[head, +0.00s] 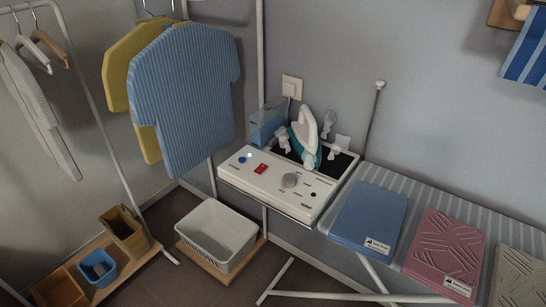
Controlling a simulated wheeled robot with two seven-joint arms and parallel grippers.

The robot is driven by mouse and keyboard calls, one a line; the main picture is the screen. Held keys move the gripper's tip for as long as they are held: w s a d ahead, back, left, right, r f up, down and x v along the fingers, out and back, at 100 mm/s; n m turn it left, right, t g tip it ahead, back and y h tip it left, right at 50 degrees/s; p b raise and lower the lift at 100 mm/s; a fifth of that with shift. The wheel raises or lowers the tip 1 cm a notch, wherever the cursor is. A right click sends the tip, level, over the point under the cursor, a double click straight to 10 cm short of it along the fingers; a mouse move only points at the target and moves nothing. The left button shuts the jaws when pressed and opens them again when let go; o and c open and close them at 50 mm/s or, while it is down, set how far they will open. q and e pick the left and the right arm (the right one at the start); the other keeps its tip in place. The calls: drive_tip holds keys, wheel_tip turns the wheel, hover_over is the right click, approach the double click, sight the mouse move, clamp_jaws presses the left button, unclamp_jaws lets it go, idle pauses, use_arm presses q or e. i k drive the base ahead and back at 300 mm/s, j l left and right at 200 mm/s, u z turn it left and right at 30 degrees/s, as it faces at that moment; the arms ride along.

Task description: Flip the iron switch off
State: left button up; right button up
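The iron (306,137), white with a teal lower part, stands upright, tilted, at the back of a white ironing station (270,182). On the station's sloped front panel is a small red switch (261,169). A blue button (242,160) with a small bright spot beside it is to its left, and a round grey knob (290,180) is to its right. The red switch is too small to tell which way it is tipped. Nothing covers the panel. Neither of my grippers shows in the head view.
An ironing board (441,193) with folded blue (368,215), pink (444,245) and beige cloths extends right. A wall socket (291,87) is behind the iron. Blue and yellow shirts hang left of the station. A white basket (214,235) stands below. Space before the panel is free.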

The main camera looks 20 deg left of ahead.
sight(262, 168)
drive_tip(key=i+l+u, duration=0.65)
drive_tip(key=u, duration=0.15)
drive_tip(key=i+l+u, duration=0.1)
drive_tip(key=i, duration=0.2)
